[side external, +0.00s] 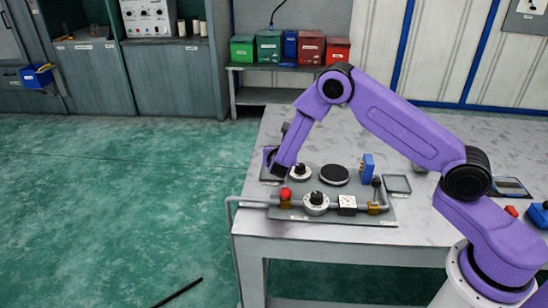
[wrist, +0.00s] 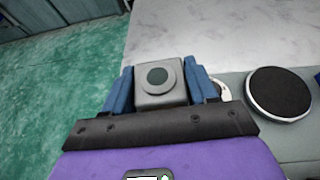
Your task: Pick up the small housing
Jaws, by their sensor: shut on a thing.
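The small housing (wrist: 161,82) is a grey block with a dark round disc in its top face. In the wrist view it sits between the two blue fingers of my gripper (wrist: 160,84), which press on its left and right sides. In the side external view my gripper (side external: 272,160) is at the left edge of the table, over the far left end of the grey fixture plate (side external: 352,218). The housing cannot be made out clearly there, and I cannot tell whether its underside touches anything.
A black round disc (side external: 334,175) lies on the plate, beside a white-rimmed dial (side external: 300,173). A pipe with a red-knobbed valve (side external: 285,195) and a gauge (side external: 316,203) runs along the front. A blue part (side external: 368,163) stands behind. The table's far side (side external: 280,122) is mostly clear.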

